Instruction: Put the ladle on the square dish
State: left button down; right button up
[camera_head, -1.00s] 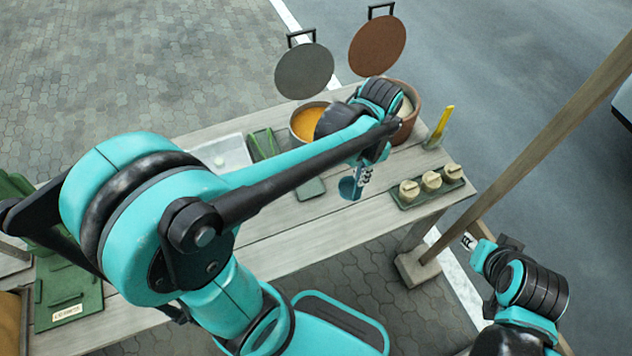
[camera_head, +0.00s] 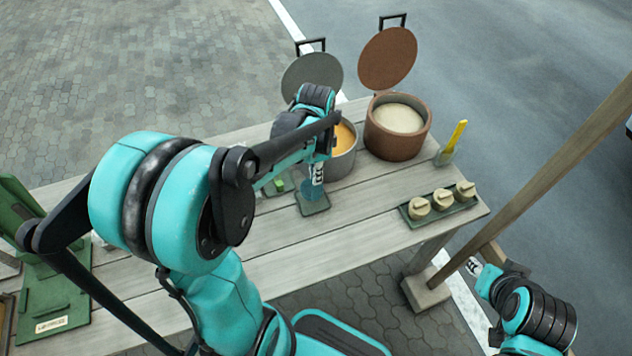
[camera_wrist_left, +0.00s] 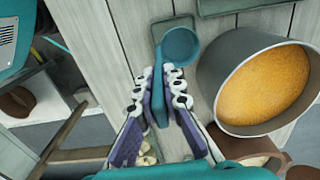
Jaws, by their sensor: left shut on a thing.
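The teal-blue ladle (camera_head: 314,189) is held by its handle in my left gripper (camera_head: 317,172). In the left wrist view the ladle's round bowl (camera_wrist_left: 181,47) points away from the fingers, with the handle between the two fingers (camera_wrist_left: 163,105). The small grey-green square dish (camera_head: 315,208) lies on the table under the ladle; in the left wrist view its edge (camera_wrist_left: 160,27) shows behind the bowl. I cannot tell whether the ladle touches the dish. My right gripper (camera_head: 474,267) is off the table's right end, and its fingers are too small to judge.
A grey pot (camera_head: 344,160) of orange contents stands close behind my left gripper. A brown pot (camera_head: 398,147) of pale contents is right of it. A tray (camera_head: 413,220) of several lidded jars and a yellow-handled tool (camera_head: 453,140) are at right. The table's front middle (camera_head: 350,235) is clear.

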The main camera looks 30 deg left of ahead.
pick_arm(q)
jog(key=shift+f+b, duration=0.45)
jog(key=shift+f, duration=1.05)
jog(key=shift+f, duration=0.1)
jog(key=c, duration=1.7)
grip_release()
